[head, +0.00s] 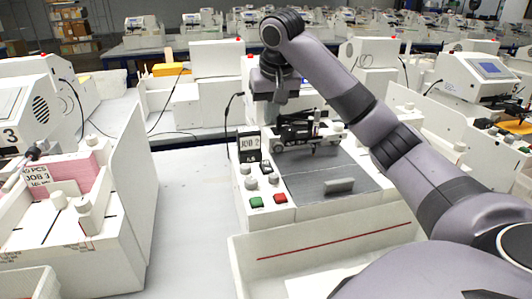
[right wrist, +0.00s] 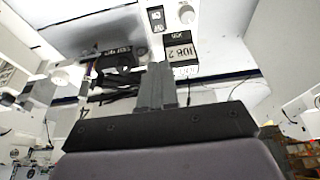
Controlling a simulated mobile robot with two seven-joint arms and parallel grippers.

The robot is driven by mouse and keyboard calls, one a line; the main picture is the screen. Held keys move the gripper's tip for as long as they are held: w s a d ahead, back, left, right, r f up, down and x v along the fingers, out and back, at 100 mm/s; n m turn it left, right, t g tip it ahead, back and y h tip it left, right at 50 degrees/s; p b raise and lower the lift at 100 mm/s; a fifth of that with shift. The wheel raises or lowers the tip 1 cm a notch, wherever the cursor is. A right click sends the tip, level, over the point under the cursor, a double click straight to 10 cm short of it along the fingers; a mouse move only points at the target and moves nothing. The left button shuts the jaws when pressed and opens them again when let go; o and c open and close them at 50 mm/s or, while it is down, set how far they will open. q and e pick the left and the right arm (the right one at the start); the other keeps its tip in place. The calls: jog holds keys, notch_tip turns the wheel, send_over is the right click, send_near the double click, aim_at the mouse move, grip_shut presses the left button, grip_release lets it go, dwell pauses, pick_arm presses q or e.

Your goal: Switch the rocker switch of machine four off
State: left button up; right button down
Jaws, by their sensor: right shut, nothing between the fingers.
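The middle machine (head: 300,215) is white, with a grey bed and a sign (head: 249,143) reading JOB 2. Its machine number cannot be read. A small dark switch-like part (head: 266,167) sits on its panel beside a knob, below the sign. In the right wrist view, a black part with white marks (right wrist: 157,19), likely the rocker switch, lies beside a knob; its set position cannot be told. My right gripper (head: 279,98) points down above the back of this machine, shut and empty, apart from the panel. Its closed fingers (right wrist: 155,88) show in the wrist view. My left gripper is out of view.
The middle machine carries a black pen carriage (head: 305,130), a green button (head: 256,202) and a red button (head: 280,198). A white tray (head: 330,255) is in front. Bare table (head: 190,215) lies between the machines.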

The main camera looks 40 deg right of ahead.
jog(key=shift+f, duration=0.1)
send_near(265, 162)
jog(key=shift+x, duration=3.25)
jog(key=shift+f, duration=0.1)
jog(key=shift+w, duration=0.15)
jog(key=shift+f, duration=0.1)
jog(key=shift+s, duration=0.3)
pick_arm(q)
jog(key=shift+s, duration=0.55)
pick_arm(e)
jog(key=shift+w, duration=0.15)
